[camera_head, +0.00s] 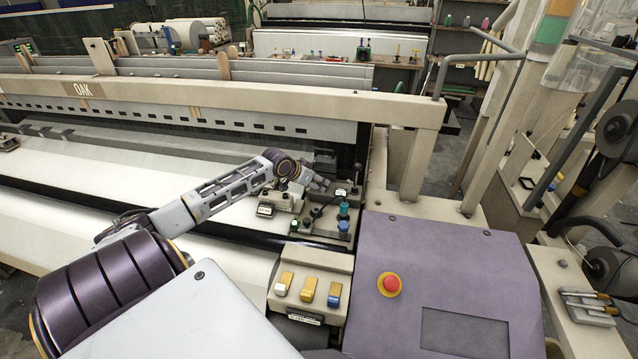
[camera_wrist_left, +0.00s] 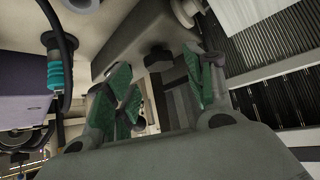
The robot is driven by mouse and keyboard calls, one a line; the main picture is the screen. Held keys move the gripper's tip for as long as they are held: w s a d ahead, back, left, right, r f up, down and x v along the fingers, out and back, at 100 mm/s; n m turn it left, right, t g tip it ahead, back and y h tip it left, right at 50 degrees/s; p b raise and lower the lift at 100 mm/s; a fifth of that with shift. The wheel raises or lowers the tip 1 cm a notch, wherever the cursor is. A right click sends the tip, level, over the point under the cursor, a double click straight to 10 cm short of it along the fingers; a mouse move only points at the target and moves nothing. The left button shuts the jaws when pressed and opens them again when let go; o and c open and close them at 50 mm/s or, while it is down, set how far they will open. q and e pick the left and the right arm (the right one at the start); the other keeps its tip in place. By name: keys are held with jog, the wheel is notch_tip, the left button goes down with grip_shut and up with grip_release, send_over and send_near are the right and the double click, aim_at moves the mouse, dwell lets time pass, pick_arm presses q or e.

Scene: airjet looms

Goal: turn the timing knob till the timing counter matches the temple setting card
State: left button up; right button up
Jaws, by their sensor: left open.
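My left gripper (camera_head: 318,183) is at the right end of the loom, over the small grey block with fittings (camera_head: 322,212). In the left wrist view its green-padded fingers (camera_wrist_left: 162,86) stand apart. A dark, knob-like part (camera_wrist_left: 158,58) shows in the gap beyond them; I cannot tell whether it is the timing knob or whether a finger touches it. I cannot make out the temple setting card. My right gripper is not in view.
A teal ribbed fitting (camera_head: 344,209) with a dark cable stands close right of the gripper; it also shows in the left wrist view (camera_wrist_left: 55,72). A purple console (camera_head: 450,255) with a red button (camera_head: 390,283) is in front.

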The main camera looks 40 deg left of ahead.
pick_arm(q)
jog(key=shift+x, duration=1.25)
jog(key=c, duration=1)
jog(key=shift+a+m+h, duration=0.1)
jog(key=shift+m+h, duration=0.6)
jog(key=shift+m, duration=0.1)
jog(key=o, duration=1)
